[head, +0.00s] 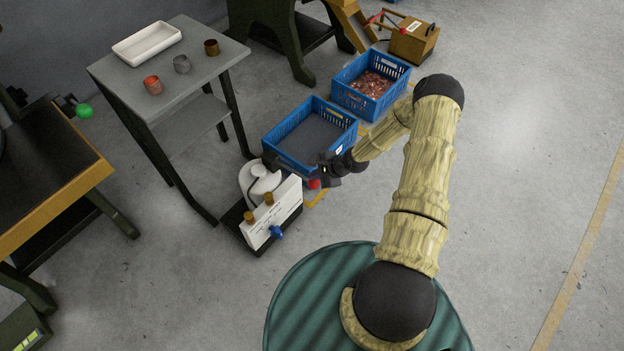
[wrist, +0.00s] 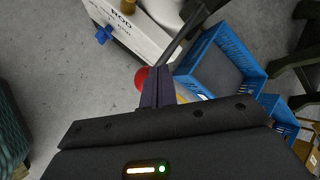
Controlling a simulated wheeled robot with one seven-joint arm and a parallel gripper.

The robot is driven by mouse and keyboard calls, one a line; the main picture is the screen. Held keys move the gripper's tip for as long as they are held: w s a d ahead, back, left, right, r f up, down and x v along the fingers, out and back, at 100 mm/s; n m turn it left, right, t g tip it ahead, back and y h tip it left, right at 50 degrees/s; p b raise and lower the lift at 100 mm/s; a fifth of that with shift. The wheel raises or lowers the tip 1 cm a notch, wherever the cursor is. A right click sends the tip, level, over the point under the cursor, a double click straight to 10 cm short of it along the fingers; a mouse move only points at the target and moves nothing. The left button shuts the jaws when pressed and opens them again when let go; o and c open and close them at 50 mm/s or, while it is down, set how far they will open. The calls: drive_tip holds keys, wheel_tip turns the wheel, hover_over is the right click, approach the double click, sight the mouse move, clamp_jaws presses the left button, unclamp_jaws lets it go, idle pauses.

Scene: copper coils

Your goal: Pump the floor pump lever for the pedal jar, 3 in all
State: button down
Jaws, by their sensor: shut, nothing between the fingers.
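The floor pump (head: 272,213) is a white panel box on a dark base on the floor, with brown knobs on top and a blue tap (head: 277,232) in front. A white jar (head: 258,180) stands behind the panel. The lever's red knob (head: 313,184) sticks out to the right of the box. In the wrist view the red knob (wrist: 141,78) shows just left of the fingers, and the dark lever bar (wrist: 188,38) runs up beyond them. My gripper (wrist: 158,85) is shut and empty, right beside the knob. I cannot tell whether it touches the lever.
An empty-looking blue crate (head: 310,135) stands just behind my gripper, and a second blue crate (head: 371,84) with copper pieces is farther back. A grey table (head: 200,70) with a white tray and small cups stands to the left. The floor at right is clear.

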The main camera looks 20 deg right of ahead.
sight(317, 185)
drive_tip(key=shift+s+d+f+b, duration=0.15)
drive_tip(key=shift+f+b, duration=0.4)
drive_tip(key=shift+f, duration=0.4)
drive_tip(key=shift+s+d+f+b, duration=0.15)
drive_tip(key=shift+f+b, duration=0.45)
drive_tip(key=shift+f, duration=0.4)
drive_tip(key=shift+s+f+b, duration=0.15)
drive_tip(key=shift+f+b, duration=0.4)
drive_tip(key=shift+f, duration=0.4)
idle(3.1)
idle(0.5)
drive_tip(key=shift+w+a+r+p, duration=0.1)
drive_tip(key=shift+w+r+p, duration=0.05)
drive_tip(key=shift+r+p, duration=0.9)
drive_tip(key=shift+w+a+r+p, duration=0.2)
drive_tip(key=shift+r+p, duration=0.6)
drive_tip(key=shift+r, duration=0.55)
drive_tip(key=shift+w+a+r+p, duration=0.1)
drive_tip(key=shift+w+r+p, duration=0.05)
drive_tip(key=shift+r+p, duration=0.9)
